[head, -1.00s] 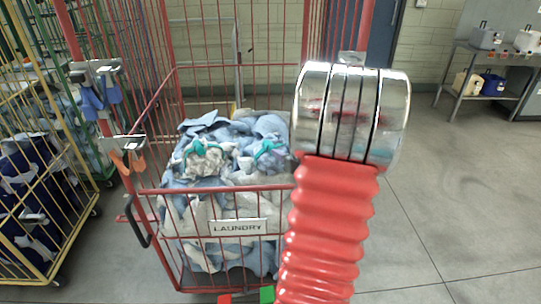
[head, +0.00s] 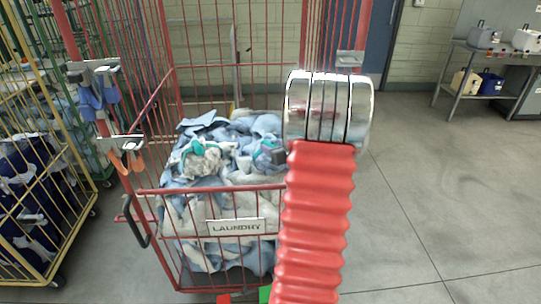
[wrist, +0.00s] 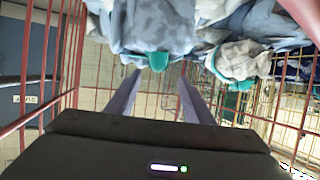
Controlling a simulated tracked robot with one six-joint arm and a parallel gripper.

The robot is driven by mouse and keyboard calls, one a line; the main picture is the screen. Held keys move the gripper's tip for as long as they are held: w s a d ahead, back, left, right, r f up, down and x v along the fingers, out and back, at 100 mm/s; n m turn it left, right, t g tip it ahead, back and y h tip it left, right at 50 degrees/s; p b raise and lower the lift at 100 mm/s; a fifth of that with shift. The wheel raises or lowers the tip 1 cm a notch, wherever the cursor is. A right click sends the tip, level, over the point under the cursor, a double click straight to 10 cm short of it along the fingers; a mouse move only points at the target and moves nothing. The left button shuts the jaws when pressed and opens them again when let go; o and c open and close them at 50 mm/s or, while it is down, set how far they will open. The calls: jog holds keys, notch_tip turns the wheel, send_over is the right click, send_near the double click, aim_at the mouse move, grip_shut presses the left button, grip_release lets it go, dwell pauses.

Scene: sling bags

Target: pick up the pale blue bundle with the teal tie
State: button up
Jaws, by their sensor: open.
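The pale blue bundle (wrist: 150,25) with its teal tie (wrist: 158,61) fills the upper middle of the wrist view. My gripper (wrist: 157,88) is open, its two fingers spread below the tie in that view with nothing between them. Whether the fingers touch the cloth I cannot tell. A whiter bundle (head: 203,158), also with teal, lies to the left in the head view. It also shows in the wrist view (wrist: 238,62), right of the pale blue one.
The heap lies in a red wire cage cart (head: 165,191) with a "LAUNDRY" sign (head: 236,226) in front. Its bars stand around my gripper. A yellow cart (head: 62,225) with dark cloth stands left. The floor (head: 450,200) on the right is clear.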

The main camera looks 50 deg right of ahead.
aim_at(269, 143)
jog(key=shift+w+d+f, duration=0.1)
jog(key=shift+w, duration=0.15)
jog(key=shift+d+x, duration=0.25)
jog(key=shift+x, duration=2.35)
jog(key=shift+s, duration=0.1)
jog(key=shift+c, duration=0.2)
grip_shut()
